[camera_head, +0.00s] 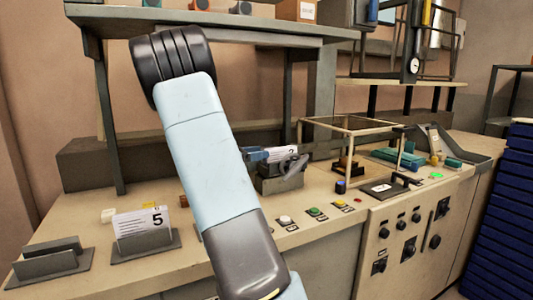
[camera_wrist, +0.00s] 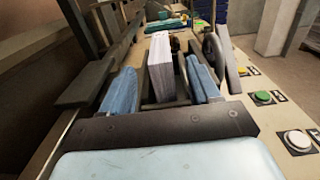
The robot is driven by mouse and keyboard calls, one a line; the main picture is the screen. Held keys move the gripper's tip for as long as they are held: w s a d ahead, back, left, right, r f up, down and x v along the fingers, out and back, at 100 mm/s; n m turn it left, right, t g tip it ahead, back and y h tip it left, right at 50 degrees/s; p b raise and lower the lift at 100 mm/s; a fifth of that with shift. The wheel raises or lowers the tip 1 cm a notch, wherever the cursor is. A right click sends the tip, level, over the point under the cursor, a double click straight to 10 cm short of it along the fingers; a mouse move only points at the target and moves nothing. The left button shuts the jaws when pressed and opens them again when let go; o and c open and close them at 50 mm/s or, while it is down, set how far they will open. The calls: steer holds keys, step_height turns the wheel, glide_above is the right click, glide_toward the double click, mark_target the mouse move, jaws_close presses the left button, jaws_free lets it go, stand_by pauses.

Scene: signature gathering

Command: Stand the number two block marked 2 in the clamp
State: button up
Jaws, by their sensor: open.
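The number two block (camera_head: 284,153) is a white slab with a dark 2, partly hidden by my arm. It stands upright in the grey clamp (camera_head: 280,185) on the bench. The wrist view shows the block's white top and side (camera_wrist: 166,68) between the two blue fingers of my gripper (camera_wrist: 163,88). My gripper is open, with a clear gap on the left of the block and a narrower one on the right. The clamp's round grey wheel or lever (camera_wrist: 213,58) is just right of the right finger. The clamp's lower grip on the block is hidden.
A block marked 5 (camera_head: 140,222) stands in a grey holder at the left, beside an empty holder (camera_head: 50,265). White (camera_head: 286,221) and green (camera_head: 314,212) buttons line the bench front. A framed case (camera_head: 351,125) stands right of the clamp. A shelf (camera_head: 240,30) hangs above.

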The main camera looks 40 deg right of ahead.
steer(key=s+a+m+t+y, duration=0.4)
steer(key=s+a+m+y, duration=0.3)
steer(key=s+a, duration=0.6)
steer(key=s+a+r+m+t+y, duration=0.1)
steer(key=s+a+m+t+y, duration=0.4)
steer(key=s+a, duration=0.9)
steer(key=a+m+y, duration=0.3)
steer(key=a+y, duration=0.2)
steer(key=a, duration=0.2)
steer(key=shift+s+r+t+y, duration=0.25)
steer(key=shift+r+t+y, duration=0.05)
steer(key=shift+s, duration=0.1)
steer(key=shift+c, duration=0.4)
